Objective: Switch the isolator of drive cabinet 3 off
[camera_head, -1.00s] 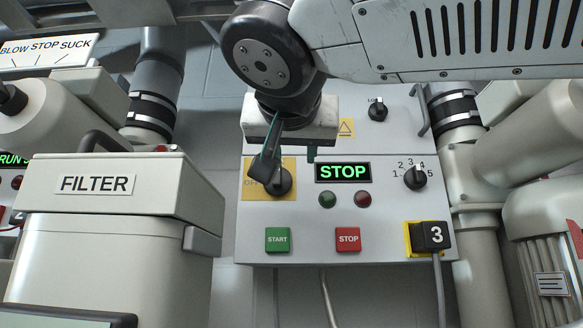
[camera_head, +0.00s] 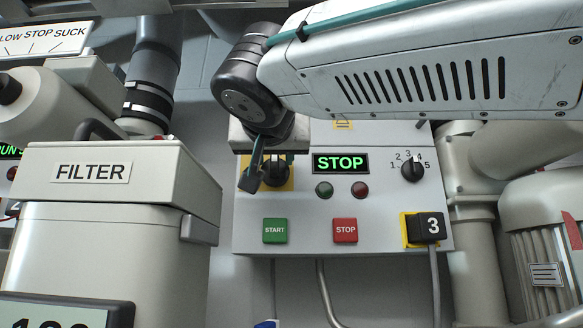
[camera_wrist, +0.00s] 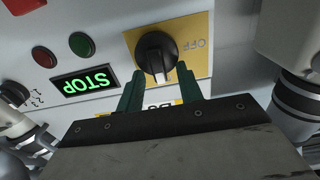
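Drive cabinet 3 (camera_head: 310,243) stands in the middle of the head view, with a black "3" tag. Its isolator (camera_head: 275,174) is a black rotary knob on a yellow plate at the cabinet's left. In the wrist view, which shows the panel upside down, the isolator (camera_wrist: 155,54) has its grip bar roughly upright in the picture, crosswise to the OFF label (camera_wrist: 197,43) at its right. My gripper (camera_head: 262,176) is open at the knob. In the wrist view its green fingertips (camera_wrist: 159,72) flank the knob's near edge; contact cannot be told.
The cabinet also has a lit STOP display (camera_head: 341,162), a selector knob (camera_head: 412,169), a green START button (camera_head: 275,230) and a red STOP button (camera_head: 345,230). A filter housing (camera_head: 110,185) stands close on the left. Pipes and a motor (camera_head: 545,248) are on the right.

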